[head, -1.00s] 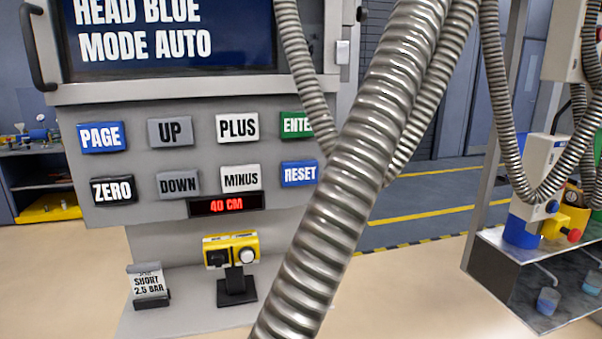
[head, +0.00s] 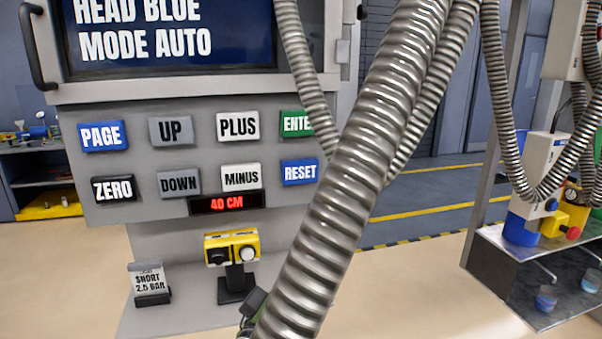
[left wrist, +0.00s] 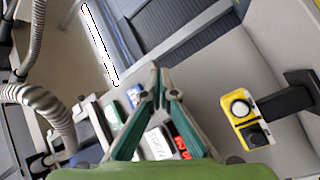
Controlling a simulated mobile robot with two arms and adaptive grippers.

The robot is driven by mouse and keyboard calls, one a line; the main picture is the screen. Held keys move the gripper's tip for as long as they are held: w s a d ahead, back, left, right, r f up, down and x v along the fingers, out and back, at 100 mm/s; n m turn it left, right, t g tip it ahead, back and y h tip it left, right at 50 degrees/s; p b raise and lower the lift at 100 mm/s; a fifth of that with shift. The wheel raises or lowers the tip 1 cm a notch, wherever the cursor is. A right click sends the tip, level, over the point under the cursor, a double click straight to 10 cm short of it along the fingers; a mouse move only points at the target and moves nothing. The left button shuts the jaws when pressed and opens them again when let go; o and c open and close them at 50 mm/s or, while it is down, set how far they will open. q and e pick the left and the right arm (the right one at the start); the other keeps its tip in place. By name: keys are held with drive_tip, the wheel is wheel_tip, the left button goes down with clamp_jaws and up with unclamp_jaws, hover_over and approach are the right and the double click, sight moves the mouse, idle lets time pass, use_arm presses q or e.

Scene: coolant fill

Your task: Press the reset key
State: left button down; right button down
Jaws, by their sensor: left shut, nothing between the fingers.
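The blue RESET key (head: 300,172) is at the right end of the lower key row on the grey panel, left of a thick metal hose. A blue key that looks like it shows in the left wrist view (left wrist: 133,95), partly behind my fingers. My left gripper (head: 254,302) is at the bottom of the head view, below the panel and partly hidden by the hose. In the left wrist view its green-sided fingers (left wrist: 159,88) meet at the tips and are empty. I cannot tell the distance to the key. My right gripper is not in view.
The green ENTER key (head: 297,123) is above RESET and the white MINUS key (head: 241,177) is left of it. A red display (head: 226,203) reads 40 CM. The thick hose (head: 352,170) crosses in front. A yellow switch box (head: 232,247) stands below the panel.

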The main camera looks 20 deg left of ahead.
sight(309, 167)
use_arm(q)
wheel_tip(309, 167, up, 12)
drive_tip(key=d+n+t+h, duration=0.1)
drive_tip(key=d+n+t, duration=0.1)
drive_tip(key=t, duration=0.1)
drive_tip(key=shift+s+n+t, duration=0.3)
drive_tip(key=shift+s+t, duration=0.1)
drive_tip(key=shift+s, duration=0.05)
drive_tip(key=shift+w+a, duration=0.1)
drive_tip(key=shift+w+a, duration=0.8)
drive_tip(key=shift+w, duration=0.4)
drive_tip(key=shift+w+a, duration=0.85)
drive_tip(key=shift+w, duration=0.35)
drive_tip(key=shift+w+a, duration=0.8)
drive_tip(key=shift+w, duration=0.4)
drive_tip(key=shift+w+a, duration=0.2)
drive_tip(key=shift+w, duration=0.15)
drive_tip(key=shift+w+a+p, duration=0.3)
drive_tip(key=shift+w+a, duration=0.05)
drive_tip(key=shift+w, duration=0.05)
drive_tip(key=shift+s+d, duration=0.55)
drive_tip(key=shift+s, duration=0.25)
